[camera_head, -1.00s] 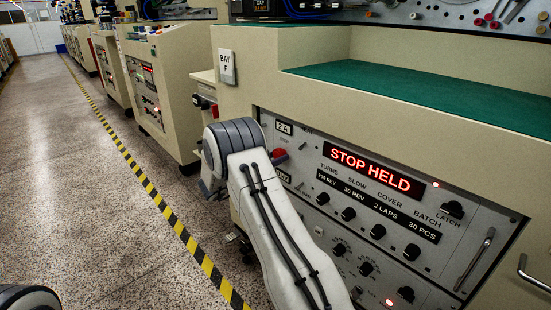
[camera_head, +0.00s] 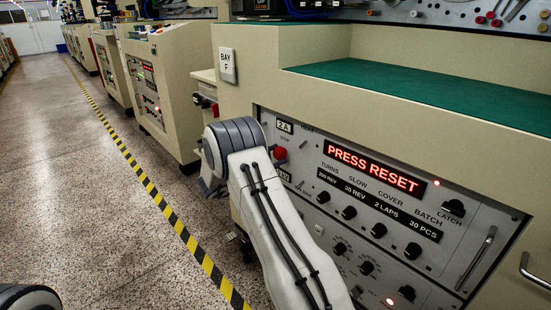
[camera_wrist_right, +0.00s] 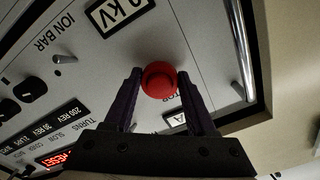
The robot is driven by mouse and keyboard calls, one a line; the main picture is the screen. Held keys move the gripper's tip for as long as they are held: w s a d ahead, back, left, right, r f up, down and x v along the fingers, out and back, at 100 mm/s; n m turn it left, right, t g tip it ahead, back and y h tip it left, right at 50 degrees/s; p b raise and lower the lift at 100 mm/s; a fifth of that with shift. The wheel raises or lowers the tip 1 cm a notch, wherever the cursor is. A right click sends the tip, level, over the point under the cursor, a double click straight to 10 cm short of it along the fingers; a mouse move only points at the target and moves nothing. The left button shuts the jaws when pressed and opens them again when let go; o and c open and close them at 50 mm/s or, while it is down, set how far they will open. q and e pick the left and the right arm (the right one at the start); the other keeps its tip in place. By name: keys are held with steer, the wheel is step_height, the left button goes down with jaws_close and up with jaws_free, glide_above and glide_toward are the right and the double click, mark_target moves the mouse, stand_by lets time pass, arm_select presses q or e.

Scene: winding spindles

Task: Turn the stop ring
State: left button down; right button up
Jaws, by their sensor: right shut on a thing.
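The stop ring is a round red knob (camera_head: 281,153) under the STOP label at the left end of the control panel. In the right wrist view the red knob (camera_wrist_right: 158,80) sits between the two dark fingers of my right gripper (camera_wrist_right: 160,76), which is shut on it. In the head view my right arm covers most of this gripper. The panel display (camera_head: 374,168) glows red and reads PRESS RESET. My left gripper is out of view.
Black knobs, small switches and a latch knob (camera_head: 453,208) line the panel. A metal handle (camera_head: 475,259) stands out at its right end. A green-topped ledge (camera_head: 420,95) lies above. Open floor with a striped line (camera_head: 160,205) runs along the left.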

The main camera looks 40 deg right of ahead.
steer(key=shift+m+b, duration=0.4)
steer(key=shift+m, duration=0.8)
steer(key=o, duration=1.4)
steer(key=shift+s+a+p, duration=0.2)
steer(key=shift+a+p, duration=0.55)
steer(key=shift+a, duration=1.9)
steer(key=shift+s+a+p, duration=0.2)
steer(key=shift+a+p, duration=0.5)
steer(key=shift+a, duration=1.9)
